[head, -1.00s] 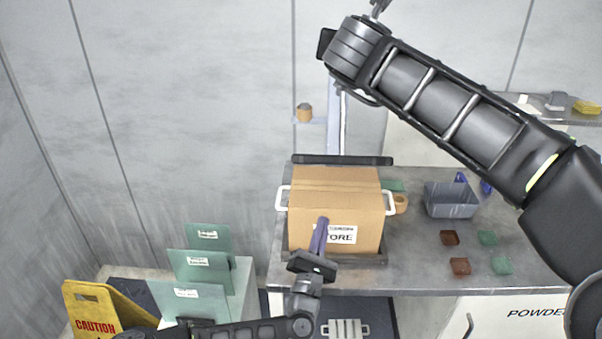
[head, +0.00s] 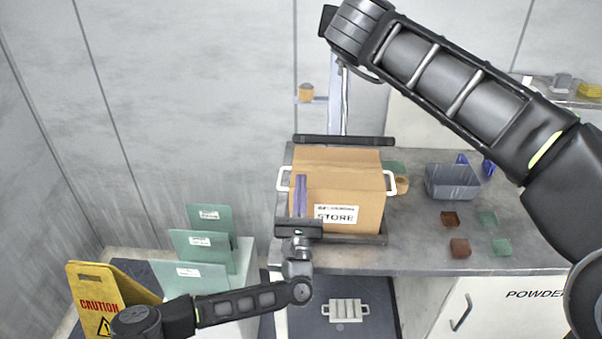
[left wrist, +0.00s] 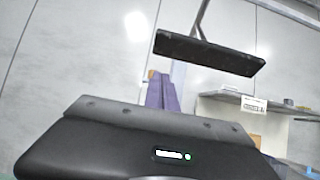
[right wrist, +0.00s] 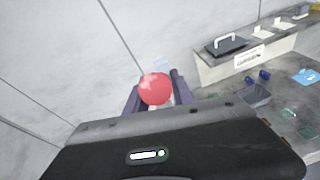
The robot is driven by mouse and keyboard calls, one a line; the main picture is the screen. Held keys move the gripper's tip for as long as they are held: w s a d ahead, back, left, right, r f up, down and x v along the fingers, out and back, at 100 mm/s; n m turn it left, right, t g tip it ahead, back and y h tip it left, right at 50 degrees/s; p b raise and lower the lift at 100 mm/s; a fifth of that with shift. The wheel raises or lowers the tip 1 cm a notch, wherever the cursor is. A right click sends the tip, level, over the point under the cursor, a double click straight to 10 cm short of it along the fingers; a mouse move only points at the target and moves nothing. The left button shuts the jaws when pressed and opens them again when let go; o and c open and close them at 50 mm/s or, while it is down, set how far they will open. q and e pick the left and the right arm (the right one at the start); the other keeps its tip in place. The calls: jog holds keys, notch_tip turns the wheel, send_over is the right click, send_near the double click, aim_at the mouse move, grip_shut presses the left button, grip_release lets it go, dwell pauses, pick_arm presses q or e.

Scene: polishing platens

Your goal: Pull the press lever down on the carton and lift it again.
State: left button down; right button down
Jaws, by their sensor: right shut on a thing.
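The brown carton (head: 338,185), with a STORE label, sits on the press base at the table's front left. The dark press plate (head: 343,140) shows at the carton's top back edge, with a pale post (head: 337,100) behind. In the left wrist view the plate (left wrist: 210,52) hangs from a grey bar. My right gripper (right wrist: 155,92) is shut on the red lever knob (right wrist: 156,88); in the head view its fingers are beyond the top edge. My left gripper (head: 300,195) is upright before the carton's left front, its fingers together and empty.
A grey bin (head: 452,182) and several small red and green pieces lie right of the carton. Green panels (head: 200,245) and a yellow caution sign (head: 95,300) stand at the lower left.

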pick_arm(q)
jog(key=x, duration=0.8)
jog(key=shift+w+r, duration=0.2)
jog(key=shift+w, duration=0.05)
jog(key=shift+r, duration=0.1)
pick_arm(e)
jog(key=shift+w, duration=0.1)
pick_arm(q)
jog(key=shift+s+r+g, duration=0.3)
jog(key=shift+s+r, duration=0.05)
jog(key=shift+r, duration=0.45)
pick_arm(e)
jog(key=shift+w+f, duration=0.1)
jog(key=shift+f, duration=0.1)
jog(key=c, duration=1.5)
grip_release()
jog(key=o, duration=0.4)
jog(key=shift+r, duration=0.1)
pick_arm(q)
jog(key=shift+f, duration=0.1)
pick_arm(e)
jog(key=shift+s, duration=0.2)
